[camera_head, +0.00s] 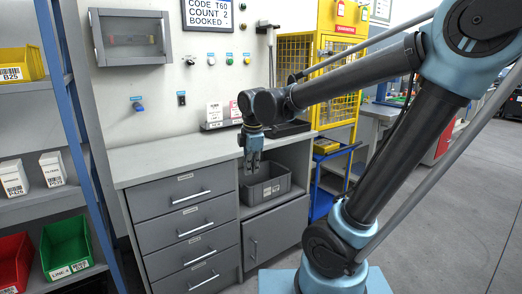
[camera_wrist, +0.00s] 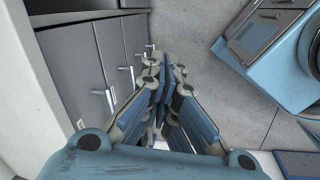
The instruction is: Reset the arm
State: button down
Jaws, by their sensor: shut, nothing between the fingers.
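My gripper (camera_head: 252,160) hangs from the end of my bent arm, pointing down, in front of the grey counter's open compartment in the head view. It is shut and empty. In the wrist view my gripper's fingers (camera_wrist: 163,68) come together over the floor, beside the grey drawers. The arm reaches in from the right, with its elbow at the upper right. No object is held.
A grey counter (camera_head: 150,165) with several drawers (camera_head: 185,190) stands ahead, and a grey bin (camera_head: 266,188) sits in its open compartment. Shelving with green (camera_head: 66,243) and red bins (camera_head: 14,262) stands left. A yellow cage (camera_head: 295,55) stands behind.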

jog(key=s+d+f+m, duration=0.5)
jog(key=s+d+m, duration=0.1)
jog(key=d+m, duration=0.4)
jog(key=s+d+f+m, duration=0.5)
jog(key=s+d+m, duration=0.2)
jog(key=d+m, duration=0.4)
jog(key=shift+d+f+m+h, duration=0.3)
jog(key=shift+d+f, duration=0.1)
jog(key=shift+d, duration=0.3)
jog(key=shift+w+f, duration=0.2)
jog(key=shift+w, duration=0.3)
